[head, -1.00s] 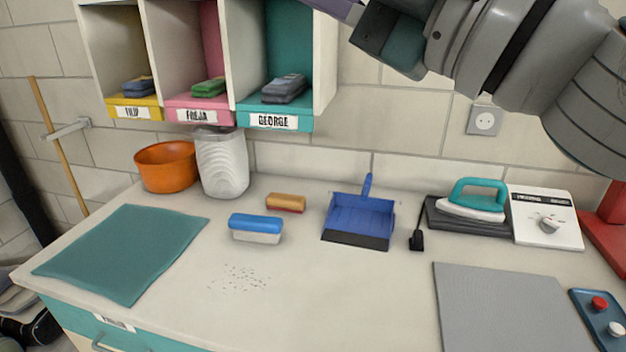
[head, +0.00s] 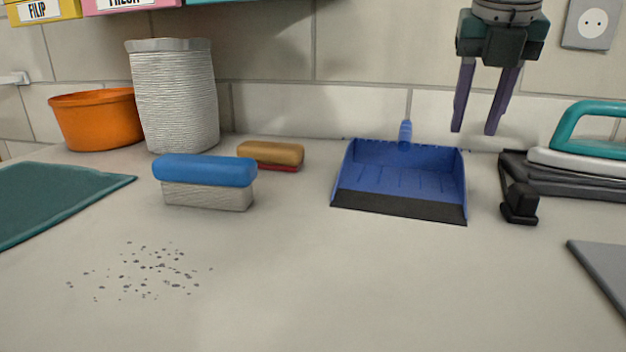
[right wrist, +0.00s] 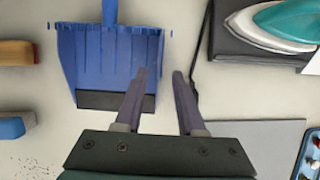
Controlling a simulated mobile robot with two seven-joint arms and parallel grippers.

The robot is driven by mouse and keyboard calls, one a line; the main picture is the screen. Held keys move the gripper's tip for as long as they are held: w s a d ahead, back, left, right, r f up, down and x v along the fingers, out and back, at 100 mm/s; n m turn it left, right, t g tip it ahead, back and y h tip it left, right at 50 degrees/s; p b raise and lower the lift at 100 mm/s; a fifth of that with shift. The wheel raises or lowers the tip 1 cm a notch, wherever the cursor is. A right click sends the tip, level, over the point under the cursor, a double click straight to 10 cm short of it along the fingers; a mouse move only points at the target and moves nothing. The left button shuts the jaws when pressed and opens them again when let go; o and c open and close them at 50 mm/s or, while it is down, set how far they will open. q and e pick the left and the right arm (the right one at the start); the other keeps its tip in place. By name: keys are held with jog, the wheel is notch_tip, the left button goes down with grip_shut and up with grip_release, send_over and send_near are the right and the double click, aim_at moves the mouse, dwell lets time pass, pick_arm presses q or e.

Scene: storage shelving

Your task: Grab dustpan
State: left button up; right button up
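The blue dustpan (head: 402,172) lies on the countertop near the wall. Its black lip faces the front and its handle (head: 405,133) points back to the wall. It also shows in the right wrist view (right wrist: 108,58), at upper left. My right gripper (head: 474,132) hangs pointing down, above and to the right of the dustpan, apart from it. Its two purple fingers are spread with nothing between them. My left gripper is in neither view.
A blue brush (head: 205,170), a tan brush (head: 270,153) and dark crumbs (head: 150,270) lie left of the dustpan. A teal iron (head: 590,130) on its dark base stands right. An orange bowl (head: 97,120) and white bin (head: 175,100) stand behind. The front middle counter is clear.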

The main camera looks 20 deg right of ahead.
aim_at(462, 164)
jog(key=x, duration=0.2)
jog(key=shift+s+f, duration=0.1)
jog(key=shift+f, duration=0.35)
jog(key=b+x, duration=0.1)
jog(key=x, duration=0.5)
jog(key=shift+r, duration=0.1)
grip_shut()
jog(key=shift+r, duration=0.1)
dwell(0.7)
